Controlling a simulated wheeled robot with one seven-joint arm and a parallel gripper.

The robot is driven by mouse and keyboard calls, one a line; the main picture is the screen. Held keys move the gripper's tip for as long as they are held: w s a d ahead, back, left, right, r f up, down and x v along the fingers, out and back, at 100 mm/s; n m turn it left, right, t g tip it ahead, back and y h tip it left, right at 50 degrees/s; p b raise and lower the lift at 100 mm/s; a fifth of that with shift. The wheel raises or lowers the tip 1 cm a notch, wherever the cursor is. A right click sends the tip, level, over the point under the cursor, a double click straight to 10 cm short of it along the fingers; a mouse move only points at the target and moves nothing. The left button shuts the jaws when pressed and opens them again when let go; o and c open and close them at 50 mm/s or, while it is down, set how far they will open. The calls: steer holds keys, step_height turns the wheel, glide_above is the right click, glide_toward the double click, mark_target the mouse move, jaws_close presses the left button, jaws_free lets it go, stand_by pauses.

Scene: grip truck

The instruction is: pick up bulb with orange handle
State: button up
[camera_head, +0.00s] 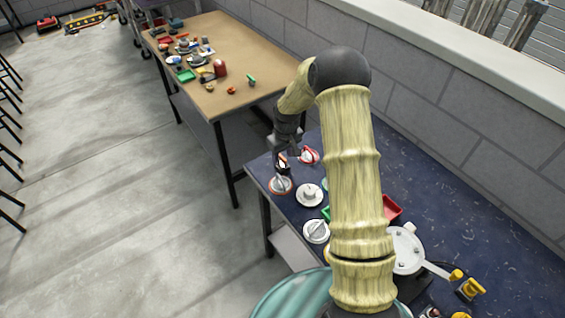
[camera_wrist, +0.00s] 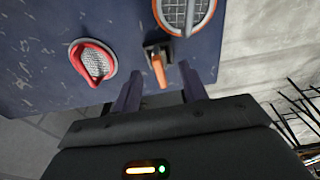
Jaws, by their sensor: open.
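A small item with an orange handle (camera_wrist: 158,70) and a dark square head stands out between my fingers in the wrist view, near the edge of the dark blue table (camera_wrist: 40,65). My gripper is open, with one finger on each side of the handle in the wrist view (camera_wrist: 160,88). I cannot tell whether either finger touches it. No clear bulb shape can be made out.
A round orange-rimmed item (camera_wrist: 184,12) lies close beside it, and a red-rimmed one (camera_wrist: 93,62) lies to the left. White round items (camera_head: 310,195) and a red tray (camera_head: 391,208) share the table. A brown table (camera_head: 235,55) with several items stands behind.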

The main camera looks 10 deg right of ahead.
mark_target(282, 163)
steer(key=shift+w+a+f, duration=0.1)
steer(key=shift+w+f, duration=0.1)
steer(key=shift+f, duration=1.05)
steer(key=shift+s, duration=0.15)
steer(key=shift+c, duration=0.2)
jaws_close()
